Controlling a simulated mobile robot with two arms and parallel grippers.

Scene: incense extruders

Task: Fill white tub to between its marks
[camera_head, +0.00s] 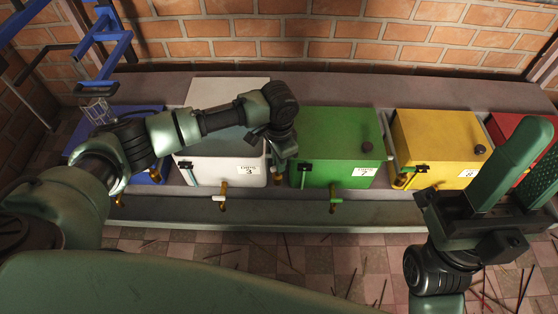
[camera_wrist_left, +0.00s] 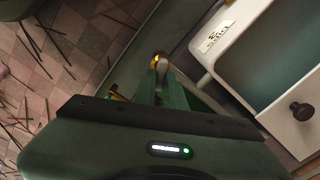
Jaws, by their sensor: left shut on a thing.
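The white tub (camera_head: 222,172) stands on the shelf with a "3" label on its front. A thin upright tube with a black clip (camera_head: 187,167) is at its front left; the level inside is too small to read. A tap with a white handle (camera_head: 220,198) sticks out low in front. My left gripper (camera_head: 278,163) is at the tub's right front corner. In the left wrist view its fingers (camera_wrist_left: 162,78) are shut on a brass and white fitting (camera_wrist_left: 160,58) beside the white tub (camera_wrist_left: 240,35). My right gripper (camera_head: 520,185) is open and empty at the right.
A blue tub (camera_head: 105,118) stands left of the white one. A green tub (camera_head: 340,148), a yellow tub (camera_head: 440,140) and a red tub (camera_head: 510,130) stand to the right. A brick wall is behind. Thin sticks lie scattered on the tiled floor (camera_head: 290,255) in front.

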